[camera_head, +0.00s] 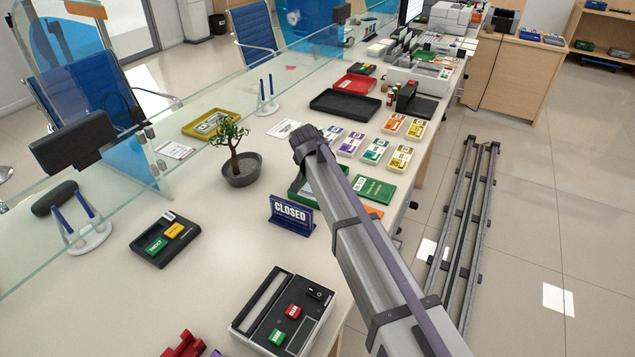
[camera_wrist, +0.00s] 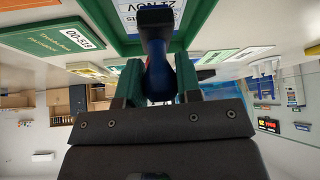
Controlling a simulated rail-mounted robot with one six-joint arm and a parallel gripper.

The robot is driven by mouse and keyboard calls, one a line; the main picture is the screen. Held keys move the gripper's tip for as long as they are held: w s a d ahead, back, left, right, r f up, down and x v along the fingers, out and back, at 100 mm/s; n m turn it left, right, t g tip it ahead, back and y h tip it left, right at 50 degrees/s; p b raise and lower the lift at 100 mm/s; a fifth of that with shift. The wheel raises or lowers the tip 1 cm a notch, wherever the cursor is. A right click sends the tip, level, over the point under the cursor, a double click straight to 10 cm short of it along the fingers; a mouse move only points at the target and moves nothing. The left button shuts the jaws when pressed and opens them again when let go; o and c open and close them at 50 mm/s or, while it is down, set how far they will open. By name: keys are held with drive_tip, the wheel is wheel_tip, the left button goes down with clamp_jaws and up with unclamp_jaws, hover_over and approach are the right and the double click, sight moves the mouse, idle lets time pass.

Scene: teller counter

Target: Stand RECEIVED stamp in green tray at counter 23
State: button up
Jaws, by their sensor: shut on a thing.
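My gripper (camera_wrist: 159,80) is shut on a stamp (camera_wrist: 158,74) with a dark blue and black body, held between its two fingers in the wrist view. The stamp's lettering is not readable. The green tray (camera_wrist: 200,22) lies just beyond the stamp, with a white card marked "21 NOV" inside it. I cannot tell whether the stamp touches the tray.
A blue CLOSED sign (camera_head: 291,213) stands close to the tray's near side. A green booklet (camera_head: 373,190) lies right of the arm. A potted tree (camera_head: 240,170) stands to the left. Colored cards (camera_head: 375,151) lie behind.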

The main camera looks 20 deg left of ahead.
wheel_tip(320, 180, down, 4)
drive_tip(key=b, duration=0.3)
drive_tip(key=shift+r, duration=0.4)
drive_tip(key=shift+c, duration=0.4)
drive_tip(key=o, duration=1)
drive_tip(key=shift+f, duration=0.1)
drive_tip(key=p+v, duration=1.1)
drive_tip(key=v, duration=0.1)
drive_tip(key=s+d+f+g+h, duration=0.1)
drive_tip(key=s+d+g, duration=0.1)
drive_tip(key=d, duration=1)
drive_tip(key=s+d+f+g, duration=0.1)
drive_tip(key=s+d, duration=0.2)
drive_tip(key=d, duration=1)
drive_tip(key=shift+s+d+r+g+y+p, duration=0.15)
drive_tip(key=shift+s+d+g, duration=0.45)
drive_tip(key=shift+s+d, duration=2.35)
drive_tip(key=shift+s+d+r+g+y+p, duration=0.1)
drive_tip(key=shift+s+d+g, duration=0.5)
drive_tip(key=shift+s+d, duration=2.3)
drive_tip(key=shift+s+d+r+g+y+p, duration=0.15)
drive_tip(key=shift+s+d+g, duration=0.45)
drive_tip(key=shift+s+d, duration=2.3)
